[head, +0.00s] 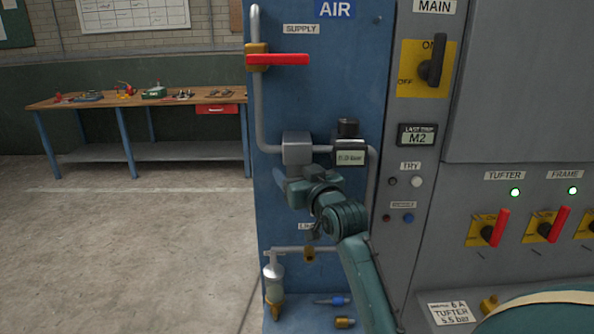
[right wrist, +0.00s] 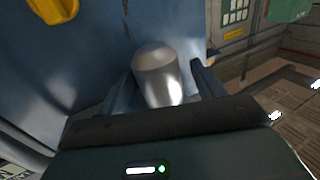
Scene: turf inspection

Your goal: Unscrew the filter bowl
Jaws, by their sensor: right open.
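The grey filter block (head: 297,147) sits in the pipe line on the blue AIR panel. My right gripper (head: 284,182) is just below it and hides what hangs under the block in the head view. In the right wrist view a smooth silver-grey cylinder (right wrist: 157,75), apparently the filter bowl, stands between the two fingers of my right gripper (right wrist: 165,85). The fingers are open, one on each side. I cannot tell whether either touches it. My left gripper is not in view.
The red-handled SUPPLY valve (head: 278,59) is above, its handle level. A second unit with a clear bowl (head: 274,283) hangs lower left. A workbench (head: 140,102) stands behind; floor at left is clear.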

